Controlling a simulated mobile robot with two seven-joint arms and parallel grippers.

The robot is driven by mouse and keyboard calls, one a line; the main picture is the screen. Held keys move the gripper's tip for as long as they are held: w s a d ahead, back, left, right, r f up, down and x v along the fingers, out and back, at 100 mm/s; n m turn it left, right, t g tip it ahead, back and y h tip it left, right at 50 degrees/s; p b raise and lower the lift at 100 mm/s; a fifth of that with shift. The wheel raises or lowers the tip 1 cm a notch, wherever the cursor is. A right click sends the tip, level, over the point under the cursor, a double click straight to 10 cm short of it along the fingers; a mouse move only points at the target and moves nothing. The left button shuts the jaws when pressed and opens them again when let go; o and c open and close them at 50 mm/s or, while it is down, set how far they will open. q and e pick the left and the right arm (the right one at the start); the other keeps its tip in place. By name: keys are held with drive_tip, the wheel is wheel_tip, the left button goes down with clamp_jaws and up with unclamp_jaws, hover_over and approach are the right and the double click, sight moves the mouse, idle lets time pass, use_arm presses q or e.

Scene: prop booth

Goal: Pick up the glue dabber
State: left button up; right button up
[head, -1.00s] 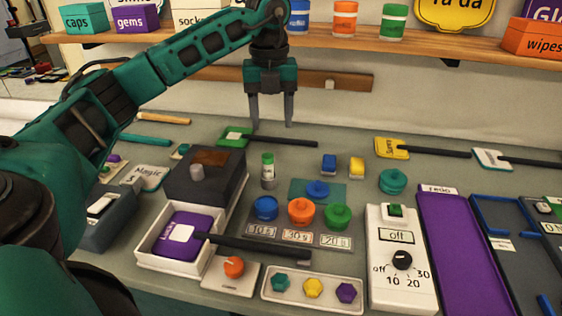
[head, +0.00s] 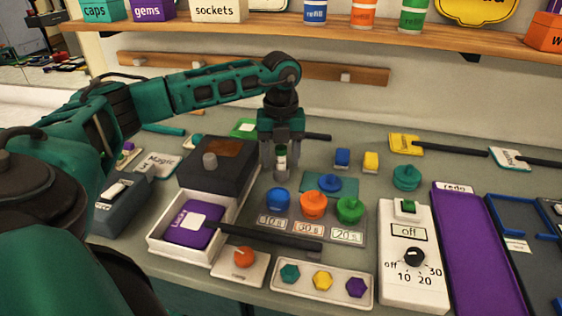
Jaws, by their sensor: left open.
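The glue dabber appears to be the small upright cylinder (head: 281,160) with a green and white upper part and a grey lower part. It stands on the grey table just behind the blue knob. My left gripper (head: 281,172) points straight down over it, open, with one finger on each side of the cylinder. The gripper's body hides the cylinder's top. I cannot tell whether either finger touches it. My right gripper is not in view.
A dark box (head: 219,171) stands close on the left. Blue, orange and green knobs (head: 312,206) stand in front.

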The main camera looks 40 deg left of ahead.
use_arm(q)
clamp_jaws()
idle(0.6)
wheel_tip(320, 180, up, 20)
drive_tip(key=p, duration=0.3)
